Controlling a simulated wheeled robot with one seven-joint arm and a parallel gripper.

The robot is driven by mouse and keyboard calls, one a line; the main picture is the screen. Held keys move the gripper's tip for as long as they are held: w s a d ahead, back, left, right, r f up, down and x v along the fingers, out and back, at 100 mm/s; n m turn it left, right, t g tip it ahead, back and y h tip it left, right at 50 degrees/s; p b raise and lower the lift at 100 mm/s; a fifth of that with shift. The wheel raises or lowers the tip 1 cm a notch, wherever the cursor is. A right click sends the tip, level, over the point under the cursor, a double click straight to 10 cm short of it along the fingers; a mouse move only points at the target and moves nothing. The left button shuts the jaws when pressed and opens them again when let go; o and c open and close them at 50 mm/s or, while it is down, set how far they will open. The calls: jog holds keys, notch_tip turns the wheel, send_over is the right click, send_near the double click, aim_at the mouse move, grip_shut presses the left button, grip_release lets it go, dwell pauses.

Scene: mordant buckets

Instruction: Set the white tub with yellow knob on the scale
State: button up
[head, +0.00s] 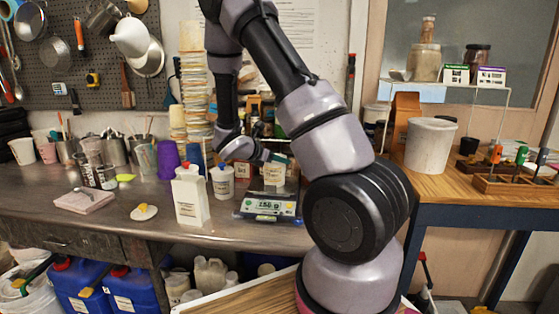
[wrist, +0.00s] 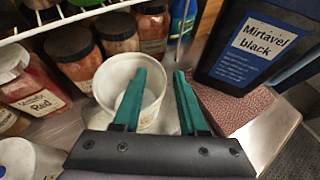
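A white round piece with a yellow knob (head: 143,211) lies low on the bench at the left in the head view; it looks like a lid, and I cannot tell whether a tub is under it. The scale (head: 266,207), with a lit display, stands at the bench's front. A pale labelled container (head: 273,173) appears on or just behind it. My gripper (head: 277,158) is above that area. An open white tub (wrist: 146,70) shows beyond the left finger, with no knob visible.
A tall white bottle (head: 190,201) and a small white tub (head: 222,183) stand left of the scale. A pink block (head: 84,201) lies further left. The wrist view shows red jars (wrist: 36,90), a black container (wrist: 255,45) and a rack edge above. Bare bench lies around the yellow-knobbed piece.

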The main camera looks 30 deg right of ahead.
jog(key=v, duration=1.2)
jog(key=s+d+r+m+g+y, duration=0.25)
jog(key=s+r+m+y, duration=0.45)
jog(key=s+m, duration=0.5)
jog(key=s+a+r+m+t+y, duration=0.2)
jog(key=s+a+r+m+y, duration=0.1)
jog(key=r+m, duration=0.4)
jog(key=s+a+r+m+t+y, duration=0.3)
jog(key=s+a+r+m, duration=0.2)
jog(key=s+r+m, duration=0.2)
jog(key=shift+y, duration=0.4)
jog(key=shift+s, duration=0.1)
